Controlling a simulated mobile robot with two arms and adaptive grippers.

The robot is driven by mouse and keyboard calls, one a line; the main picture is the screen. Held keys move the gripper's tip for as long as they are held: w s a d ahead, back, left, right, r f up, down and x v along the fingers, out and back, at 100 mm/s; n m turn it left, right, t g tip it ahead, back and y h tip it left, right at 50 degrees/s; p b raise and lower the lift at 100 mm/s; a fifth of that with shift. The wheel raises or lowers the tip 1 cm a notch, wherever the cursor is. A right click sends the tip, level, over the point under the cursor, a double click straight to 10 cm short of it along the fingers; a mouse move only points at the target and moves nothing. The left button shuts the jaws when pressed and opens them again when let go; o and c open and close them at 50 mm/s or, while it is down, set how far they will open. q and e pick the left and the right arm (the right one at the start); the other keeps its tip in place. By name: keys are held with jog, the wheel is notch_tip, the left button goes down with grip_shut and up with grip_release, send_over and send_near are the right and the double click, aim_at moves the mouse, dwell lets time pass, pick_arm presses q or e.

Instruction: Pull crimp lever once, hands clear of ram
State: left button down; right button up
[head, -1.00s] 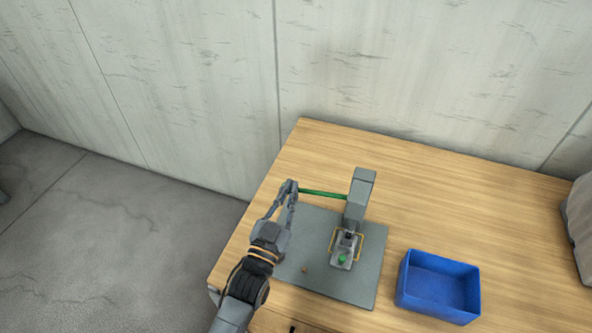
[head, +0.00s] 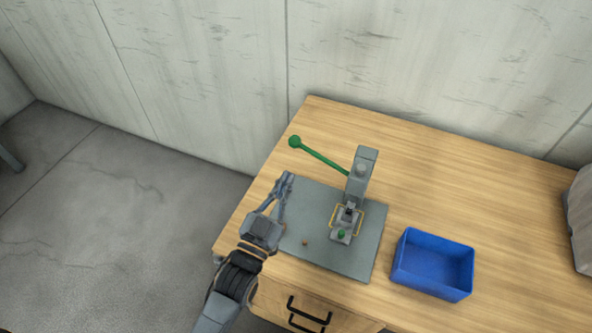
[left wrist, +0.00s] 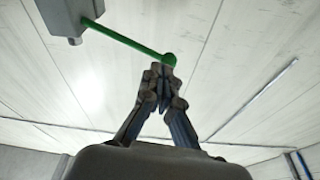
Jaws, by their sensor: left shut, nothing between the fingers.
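The crimp press (head: 358,180) is a grey column on a grey base plate (head: 312,248). Its green lever (head: 322,159) with a ball knob (head: 295,142) points up and to the left from the column. A small green piece (head: 341,234) sits at the press's foot, below the ram (head: 349,209), inside a yellow frame. My left gripper (head: 286,178) is shut and empty, below the knob and apart from it. In the left wrist view, the lever (left wrist: 130,42) ends just beyond the closed fingertips (left wrist: 160,70). My right gripper is out of view.
A blue open bin (head: 432,264) stands to the right of the plate. A small brown bit (head: 305,242) lies on the plate. The wooden bench top (head: 450,170) is clear behind the bin. A grey object (head: 580,220) is at the right edge.

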pick_arm(q)
jog(key=v, duration=0.2)
jog(key=shift+s+r, duration=0.2)
jog(key=shift+s, duration=0.2)
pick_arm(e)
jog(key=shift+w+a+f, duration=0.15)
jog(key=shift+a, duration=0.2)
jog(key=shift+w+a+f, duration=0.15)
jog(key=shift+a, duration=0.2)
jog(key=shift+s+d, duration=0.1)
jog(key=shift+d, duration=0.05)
